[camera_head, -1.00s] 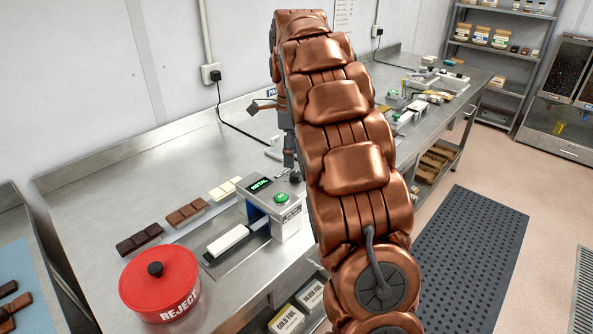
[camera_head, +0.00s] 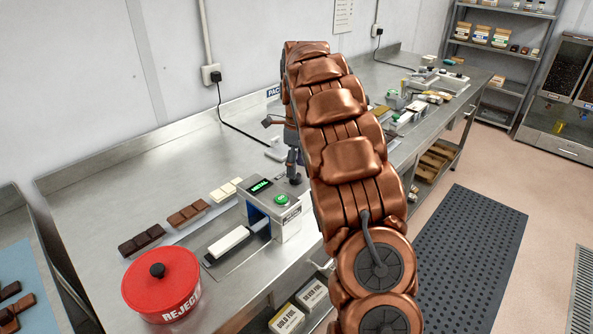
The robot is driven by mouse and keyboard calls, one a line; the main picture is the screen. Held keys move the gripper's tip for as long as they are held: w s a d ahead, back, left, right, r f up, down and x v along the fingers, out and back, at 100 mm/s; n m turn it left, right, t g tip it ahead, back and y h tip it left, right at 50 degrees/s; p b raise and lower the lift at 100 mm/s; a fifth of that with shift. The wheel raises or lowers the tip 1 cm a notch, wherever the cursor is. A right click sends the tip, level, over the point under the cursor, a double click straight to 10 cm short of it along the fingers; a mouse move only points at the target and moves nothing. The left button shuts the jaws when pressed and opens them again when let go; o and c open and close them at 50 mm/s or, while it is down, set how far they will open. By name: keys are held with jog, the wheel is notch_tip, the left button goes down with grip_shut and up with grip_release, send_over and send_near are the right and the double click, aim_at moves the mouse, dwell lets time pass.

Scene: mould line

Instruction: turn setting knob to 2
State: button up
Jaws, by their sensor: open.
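The grey machine (camera_head: 287,222) stands on the steel bench, with a dark display reading METAL (camera_head: 260,186) and a green GO button (camera_head: 281,199) on top. A small dark round part, perhaps the setting knob (camera_head: 295,179), shows behind the button; its marking is too small to read. My gripper (camera_head: 293,163) points down just above this dark part, small and partly hidden by my copper-coloured arm. It appears open and empty; I cannot tell whether its fingers touch the part.
A red REJECT tub (camera_head: 162,285) stands at the front left. Dark, brown and white chocolate bars (camera_head: 187,214) lie left of the machine. A white bar (camera_head: 228,241) lies on the dark strip at its opening. More equipment (camera_head: 410,105) stands along the bench's far end.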

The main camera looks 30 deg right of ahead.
jog(key=shift+f, duration=1.3)
jog(key=shift+c, duration=0.2)
jog(key=c, duration=1.1)
